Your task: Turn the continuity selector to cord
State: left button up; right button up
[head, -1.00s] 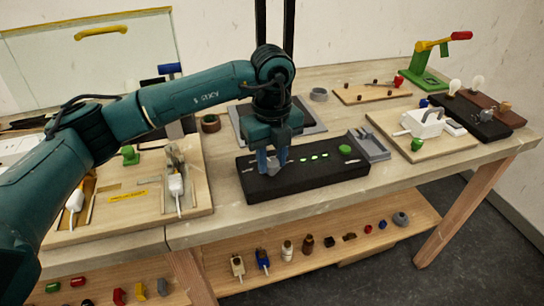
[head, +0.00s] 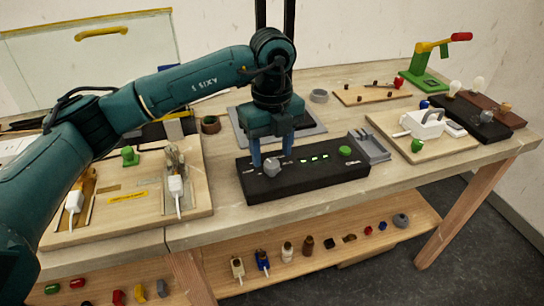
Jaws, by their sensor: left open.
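The black tester box (head: 325,180) stands on the bench in the middle of the head view. Its grey faceted selector knob (head: 271,167) is on the left part of the top, and a row of small green lights and a green button (head: 345,151) are to the right. My left gripper (head: 272,155) is open and points down at the knob. Its two blue fingers are spread to the left and right, just behind and above the knob. Whether they touch it I cannot tell. The knob's markings are too small to read. My right gripper is out of view.
A wooden board with white plugs (head: 176,185) is at the left. A wooden board with a white switch unit (head: 425,122) is at the right. Bare bench lies in front of the box.

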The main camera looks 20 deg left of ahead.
aim_at(272, 164)
pick_arm(q)
notch_tip(272, 164, up, 10)
jog(key=shift+r, duration=0.25)
dwell(0.3)
